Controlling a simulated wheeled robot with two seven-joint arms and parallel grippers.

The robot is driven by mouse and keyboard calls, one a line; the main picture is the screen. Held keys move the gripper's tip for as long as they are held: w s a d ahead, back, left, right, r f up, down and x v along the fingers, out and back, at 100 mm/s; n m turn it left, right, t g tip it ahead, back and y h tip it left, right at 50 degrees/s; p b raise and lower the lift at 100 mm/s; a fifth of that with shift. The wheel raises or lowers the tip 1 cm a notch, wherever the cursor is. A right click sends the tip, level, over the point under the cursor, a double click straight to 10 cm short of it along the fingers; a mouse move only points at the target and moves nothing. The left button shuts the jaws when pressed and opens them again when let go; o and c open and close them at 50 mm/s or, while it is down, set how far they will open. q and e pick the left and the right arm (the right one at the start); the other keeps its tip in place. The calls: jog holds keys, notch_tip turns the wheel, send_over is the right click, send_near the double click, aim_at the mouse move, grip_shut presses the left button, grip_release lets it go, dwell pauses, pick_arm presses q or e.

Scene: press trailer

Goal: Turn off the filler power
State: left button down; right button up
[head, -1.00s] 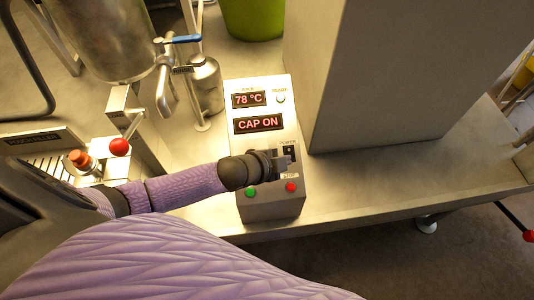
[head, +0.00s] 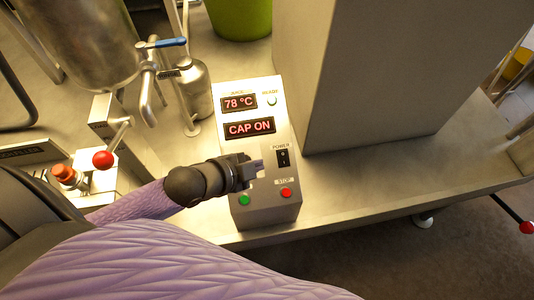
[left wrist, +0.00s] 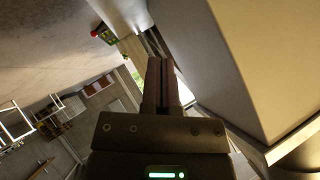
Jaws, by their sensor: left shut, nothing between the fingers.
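The filler's control box (head: 262,212) stands on the metal bench in the head view. The displays read "78 °C" (head: 239,103) and "CAP ON" (head: 249,127). A green button (head: 244,200) and a red stop button (head: 286,192) are below. My right gripper is not in view.
A large grey metal column (head: 355,85) stands right of the box. A red-knobbed lever (head: 103,159) is further left. The bench front at right is clear.

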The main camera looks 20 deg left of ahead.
pick_arm(q)
jog(key=b, duration=0.3)
send_near(287, 154)
jog(key=w+d, duration=0.2)
jog(key=d, duration=0.1)
jog(key=shift+w+d+f, duration=0.1)
jog(key=shift+w+d, duration=0.05)
jog(key=shift+d, duration=0.05)
jog(key=w+f, duration=0.1)
jog(key=w+f+b, duration=0.1)
jog(key=f, duration=0.1)
jog(key=shift+a, duration=0.35)
jog(key=shift+w+a+f, duration=0.15)
jog(key=shift+w+f, duration=0.1)
jog(key=shift+f, duration=0.05)
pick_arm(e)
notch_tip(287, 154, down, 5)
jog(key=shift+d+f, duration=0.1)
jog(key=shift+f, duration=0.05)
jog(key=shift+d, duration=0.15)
